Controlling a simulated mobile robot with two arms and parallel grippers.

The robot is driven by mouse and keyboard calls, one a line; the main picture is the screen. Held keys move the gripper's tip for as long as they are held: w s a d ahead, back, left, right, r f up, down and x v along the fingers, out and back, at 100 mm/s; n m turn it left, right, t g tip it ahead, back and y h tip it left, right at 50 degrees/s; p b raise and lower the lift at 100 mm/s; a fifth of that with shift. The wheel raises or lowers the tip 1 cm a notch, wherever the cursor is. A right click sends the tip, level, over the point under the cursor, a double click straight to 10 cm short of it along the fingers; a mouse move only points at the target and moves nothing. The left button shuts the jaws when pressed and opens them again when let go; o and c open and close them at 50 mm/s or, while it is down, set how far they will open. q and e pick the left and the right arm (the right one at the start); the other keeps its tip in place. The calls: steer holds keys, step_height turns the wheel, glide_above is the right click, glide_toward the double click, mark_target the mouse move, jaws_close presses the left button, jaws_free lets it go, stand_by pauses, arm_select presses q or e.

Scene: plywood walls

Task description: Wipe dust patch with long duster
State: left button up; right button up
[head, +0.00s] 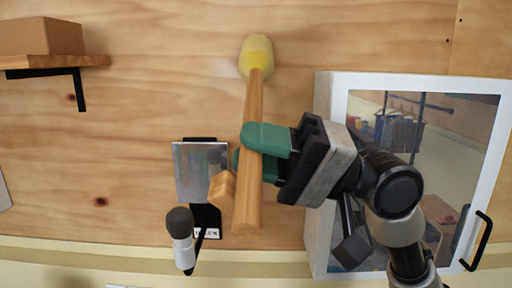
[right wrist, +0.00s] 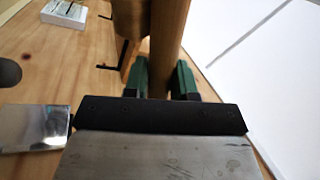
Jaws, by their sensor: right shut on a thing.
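The long duster has a yellow head (head: 257,58) and a long wooden handle (head: 253,105). It stands nearly upright in the head view, head at the top, in front of the plywood wall. My right gripper (head: 256,152), with green fingertips, is shut on the handle below its middle. The right wrist view shows the handle (right wrist: 168,45) between the green fingers (right wrist: 162,80). A faint pale patch (head: 222,72), perhaps the dust, shows on the wall just left of the head. I cannot tell whether the head touches the wall. My left gripper is out of view.
A white-framed glass-door cabinet (head: 335,85) with a black handle stands close right of my right gripper. A shelf with a box (head: 42,38) is at upper left. A metal plate (head: 198,165) and a microphone-like object (head: 181,235) are lower left. The upper middle wall is clear.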

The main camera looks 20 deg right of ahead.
steer(key=w+a+p, duration=0.2)
steer(key=w+a, duration=0.1)
steer(key=a, duration=0.7)
steer(key=shift+w+p, duration=0.15)
steer(key=shift+p, duration=0.2)
stand_by(0.4)
steer(key=shift+d, duration=0.1)
steer(key=shift+s+a, duration=0.3)
steer(key=shift+s, duration=0.65)
steer(key=shift+s+a, duration=0.3)
steer(key=shift+s, duration=0.65)
steer(key=shift+s+a, duration=0.3)
steer(key=shift+s, duration=0.65)
